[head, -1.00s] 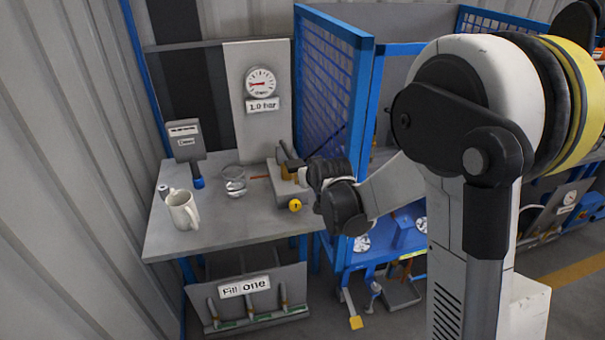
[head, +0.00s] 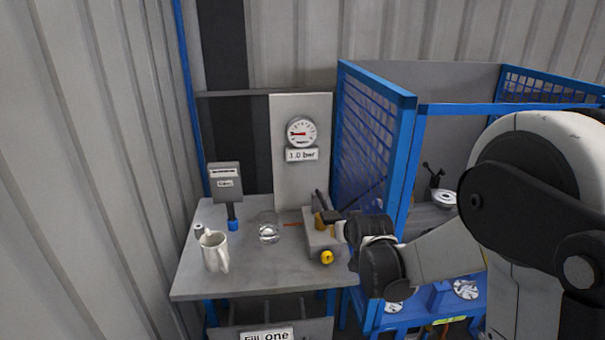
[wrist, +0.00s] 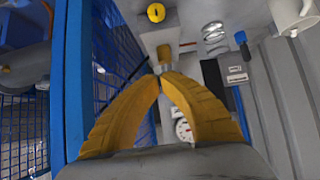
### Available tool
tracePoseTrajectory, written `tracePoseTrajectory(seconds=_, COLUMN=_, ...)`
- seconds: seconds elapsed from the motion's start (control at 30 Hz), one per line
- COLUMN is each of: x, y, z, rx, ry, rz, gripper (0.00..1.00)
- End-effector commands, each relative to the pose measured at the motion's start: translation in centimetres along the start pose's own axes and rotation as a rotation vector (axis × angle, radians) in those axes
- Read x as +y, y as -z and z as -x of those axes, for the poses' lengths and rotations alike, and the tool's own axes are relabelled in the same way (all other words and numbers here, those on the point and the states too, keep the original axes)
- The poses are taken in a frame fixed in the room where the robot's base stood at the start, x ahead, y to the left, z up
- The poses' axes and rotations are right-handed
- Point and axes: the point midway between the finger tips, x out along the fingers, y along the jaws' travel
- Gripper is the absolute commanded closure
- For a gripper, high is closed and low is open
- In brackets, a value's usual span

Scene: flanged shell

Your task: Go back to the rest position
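My gripper (wrist: 164,76) shows in the wrist view as two ochre fingers whose tips meet. Nothing can be seen held between them. A brass fitting (wrist: 166,54) on a grey block (wrist: 158,28) appears right at the tips; I cannot tell whether they touch. In the head view the wrist end of my arm is at the right side of the grey block (head: 320,241), which has a yellow knob (head: 327,257) on its front. The fingers are mostly hidden there by my wrist.
The grey bench (head: 190,284) carries a white mug (head: 214,252), a coil (head: 268,233) and a grey device (head: 225,183). A gauge (head: 301,131) stands behind. A blue mesh cage (head: 407,160) stands close on the right of the bench.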

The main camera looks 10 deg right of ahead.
Motion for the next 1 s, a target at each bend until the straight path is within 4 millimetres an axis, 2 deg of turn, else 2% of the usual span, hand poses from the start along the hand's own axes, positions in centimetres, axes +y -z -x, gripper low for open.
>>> tracePoseTrajectory(seconds=0.17, x=-0.2, y=-0.3, z=4.8, rx=-0.038, ry=0.001, rz=0.000, gripper=1.00)
tracePoseTrajectory(seconds=0.27, x=-0.4, y=-1.2, z=9.0, rx=-0.075, ry=0.002, rz=0.000, gripper=1.00)
tracePoseTrajectory(seconds=0.47, x=-0.7, y=-4.9, z=17.1, rx=-0.148, ry=0.002, rz=0.000, gripper=1.00)
tracePoseTrajectory(seconds=0.6, x=-0.8, y=-8.8, z=21.9, rx=-0.201, ry=0.002, rz=0.001, gripper=1.00)
tracePoseTrajectory(seconds=0.7, x=-0.9, y=-11.7, z=24.5, rx=-0.233, ry=0.001, rz=0.001, gripper=1.00)
tracePoseTrajectory(seconds=0.8, x=-0.9, y=-14.1, z=26.3, rx=-0.258, ry=0.000, rz=0.000, gripper=1.00)
tracePoseTrajectory(seconds=0.9, x=-0.9, y=-15.7, z=27.4, rx=-0.273, ry=0.000, rz=0.000, gripper=1.00)
tracePoseTrajectory(seconds=1.0, x=-0.9, y=-16.4, z=27.9, rx=-0.282, ry=0.000, rz=0.000, gripper=1.00)
